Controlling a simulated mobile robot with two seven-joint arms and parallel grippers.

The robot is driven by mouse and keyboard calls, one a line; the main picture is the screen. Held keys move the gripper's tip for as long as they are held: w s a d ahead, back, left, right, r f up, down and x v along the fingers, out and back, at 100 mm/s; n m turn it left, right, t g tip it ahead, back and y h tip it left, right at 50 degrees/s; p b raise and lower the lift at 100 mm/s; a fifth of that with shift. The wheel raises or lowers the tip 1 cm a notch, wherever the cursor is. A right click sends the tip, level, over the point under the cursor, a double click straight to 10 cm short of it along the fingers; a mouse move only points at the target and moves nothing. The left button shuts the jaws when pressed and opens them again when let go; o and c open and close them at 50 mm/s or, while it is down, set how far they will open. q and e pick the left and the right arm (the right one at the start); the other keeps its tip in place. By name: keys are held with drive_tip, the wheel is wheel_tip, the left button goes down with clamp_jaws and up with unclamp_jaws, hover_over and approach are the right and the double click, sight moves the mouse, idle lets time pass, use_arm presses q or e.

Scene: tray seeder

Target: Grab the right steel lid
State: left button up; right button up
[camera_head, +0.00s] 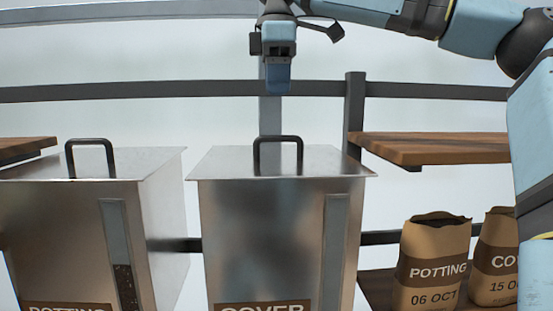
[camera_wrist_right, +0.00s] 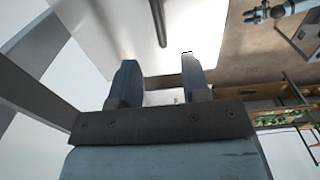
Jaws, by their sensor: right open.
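The right steel lid (camera_head: 325,163) lies flat on the "COVER" bin (camera_head: 280,230) in the head view, with a dark upright loop handle (camera_head: 278,138) on top. My right gripper (camera_head: 277,82) hangs above this handle, pointing down, with a clear gap between them. In the right wrist view its two fingers (camera_wrist_right: 158,66) are apart with nothing between them. The pale lid (camera_wrist_right: 110,35) and its dark handle (camera_wrist_right: 158,22) lie beyond the fingertips. My left gripper cannot be made out in the head view.
A second steel bin (camera_head: 70,230) with its own handled lid stands at the left, across a narrow gap. A wooden shelf (camera_head: 430,147) is at the right, above paper bags (camera_head: 434,265). A dark rail (camera_head: 150,90) runs behind.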

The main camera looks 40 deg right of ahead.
hover_over(279, 139)
drive_tip(key=f, duration=0.5)
drive_tip(key=shift+w+d, duration=0.3)
drive_tip(key=shift+w, duration=0.1)
drive_tip(key=f, duration=0.2)
drive_tip(key=f+p, duration=0.1)
drive_tip(key=f, duration=0.1)
drive_tip(key=shift+s+a+f, duration=0.1)
drive_tip(key=shift+s+f, duration=0.1)
drive_tip(key=shift+f, duration=0.2)
drive_tip(key=shift+w+f, duration=0.1)
drive_tip(key=shift+f, duration=0.15)
drive_tip(key=shift+r, duration=0.1)
clamp_jaws()
